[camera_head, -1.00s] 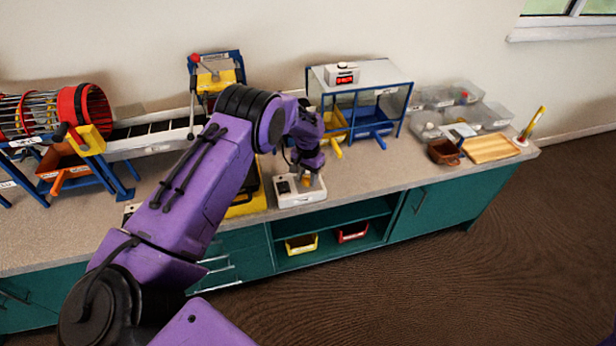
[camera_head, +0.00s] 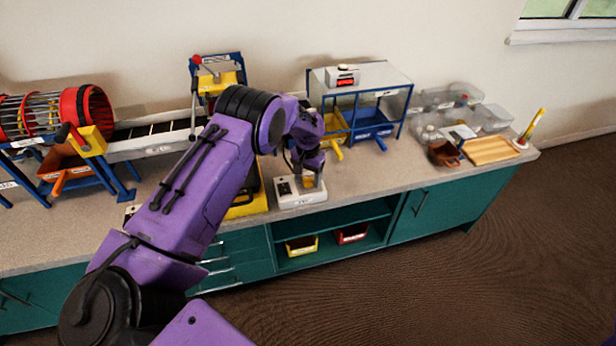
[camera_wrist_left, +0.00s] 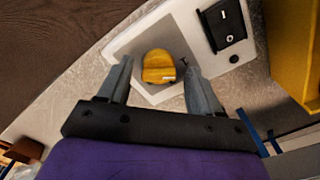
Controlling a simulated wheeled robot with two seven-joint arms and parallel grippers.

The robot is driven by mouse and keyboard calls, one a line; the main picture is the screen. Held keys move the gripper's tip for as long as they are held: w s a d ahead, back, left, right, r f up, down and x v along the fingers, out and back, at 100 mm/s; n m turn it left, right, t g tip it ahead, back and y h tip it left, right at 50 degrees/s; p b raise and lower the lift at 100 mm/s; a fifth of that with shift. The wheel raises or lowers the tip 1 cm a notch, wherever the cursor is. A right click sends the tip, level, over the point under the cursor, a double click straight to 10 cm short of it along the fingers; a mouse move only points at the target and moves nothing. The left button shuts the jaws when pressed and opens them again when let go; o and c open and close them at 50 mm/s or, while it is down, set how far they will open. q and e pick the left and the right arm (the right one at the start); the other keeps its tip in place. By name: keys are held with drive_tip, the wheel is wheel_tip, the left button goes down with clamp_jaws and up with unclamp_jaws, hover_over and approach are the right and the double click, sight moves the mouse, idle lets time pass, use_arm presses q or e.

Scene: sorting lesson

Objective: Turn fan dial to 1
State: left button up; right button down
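The fan control box (camera_head: 300,200) is a small white box on the front part of the counter; it also shows in the left wrist view (camera_wrist_left: 150,42). Its yellow dial (camera_wrist_left: 158,66) has a small pale mark on it, and a black rocker switch (camera_wrist_left: 227,25) sits beside it. My left gripper (camera_head: 308,178) points down over the dial end of the box. In the left wrist view its two grey fingers (camera_wrist_left: 158,88) are apart, one on each side of the dial, with gaps visible. The dial's number labels are not readable. My right gripper is not in view.
A blue frame with a grey top (camera_head: 372,74) and yellow and blue chutes stands behind the box. A yellow piece (camera_head: 250,206) lies close on its left. Clear bins and a wooden board (camera_head: 490,149) are at the right. Counter right of the box is free.

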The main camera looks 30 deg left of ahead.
sight(308, 178)
use_arm(q)
drive_tip(key=shift+w+r, duration=0.1)
drive_tip(key=shift+r, duration=0.2)
wheel_tip(308, 178, up, 10)
drive_tip(key=b, duration=0.1)
drive_tip(key=shift+b, duration=0.35)
drive_tip(key=shift+f, duration=0.1)
